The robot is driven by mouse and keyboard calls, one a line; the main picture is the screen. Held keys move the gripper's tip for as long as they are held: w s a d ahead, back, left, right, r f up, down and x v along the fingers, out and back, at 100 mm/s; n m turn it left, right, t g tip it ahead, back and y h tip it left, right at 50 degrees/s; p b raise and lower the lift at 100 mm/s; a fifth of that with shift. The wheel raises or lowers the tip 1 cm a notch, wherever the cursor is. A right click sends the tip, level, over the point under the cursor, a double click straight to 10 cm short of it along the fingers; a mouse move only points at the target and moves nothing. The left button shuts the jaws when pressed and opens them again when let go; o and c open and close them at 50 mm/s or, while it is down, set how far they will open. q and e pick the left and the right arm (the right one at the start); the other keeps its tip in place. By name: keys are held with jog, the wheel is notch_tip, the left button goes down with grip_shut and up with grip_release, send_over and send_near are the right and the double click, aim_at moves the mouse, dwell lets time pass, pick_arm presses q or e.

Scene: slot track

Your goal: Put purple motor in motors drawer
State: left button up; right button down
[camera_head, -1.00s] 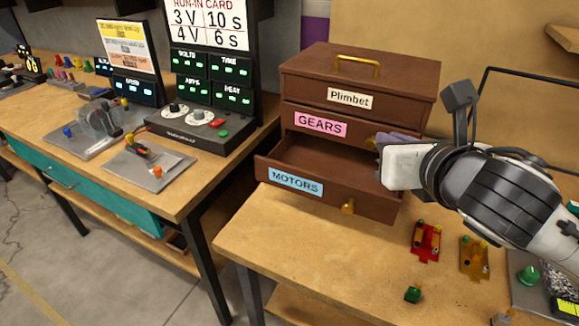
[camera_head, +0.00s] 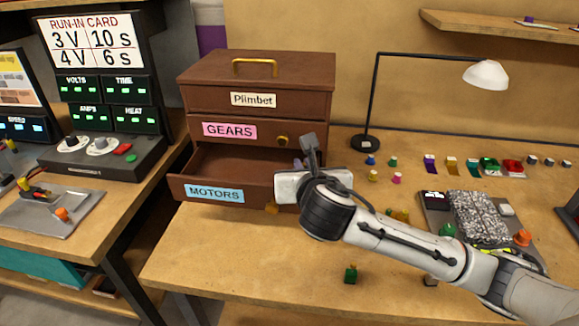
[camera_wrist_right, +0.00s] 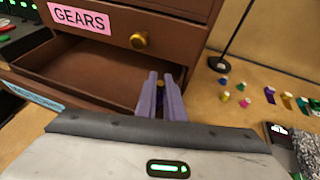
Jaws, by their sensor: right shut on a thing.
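The motors drawer (camera_head: 178,187) is the open bottom drawer of a brown chest, with a blue MOTORS label. Its inside looks empty where visible in the right wrist view (camera_wrist_right: 75,65). My right gripper (camera_head: 299,163) is at the drawer's right end, its fingers reaching towards the opening. In the right wrist view its purple-grey fingers (camera_wrist_right: 161,92) are close together. Between them shows a small dark and gold bit of what seems to be the purple motor (camera_wrist_right: 160,84); the rest is hidden. My left gripper is out of view.
The gears drawer (camera_head: 262,131) above is closed. Several small coloured parts, including a pink one (camera_head: 397,178), stand right of the chest near a lamp (camera_head: 366,143). A green part (camera_head: 350,274) stands on the front bench. The bench front left of it is clear.

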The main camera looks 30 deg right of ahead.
jog(key=w, duration=0.1)
jog(key=w+a, duration=0.1)
jog(key=w, duration=0.2)
jog(key=shift+a+f, duration=0.3)
jog(key=shift+f, duration=0.05)
jog(key=shift+s+d+f, duration=0.1)
jog(key=shift+s+f, duration=0.05)
jog(key=shift+f, duration=0.15)
jog(key=shift+f, duration=0.2)
jog(key=c, duration=1.9)
grip_release()
jog(key=shift+o, duration=0.2)
jog(key=shift+s+r, duration=0.1)
jog(key=shift+r, duration=0.1)
jog(key=p+v, duration=0.1)
jog(key=v, duration=1)
jog(key=shift+s, duration=0.35)
jog(key=shift+r, duration=0.15)
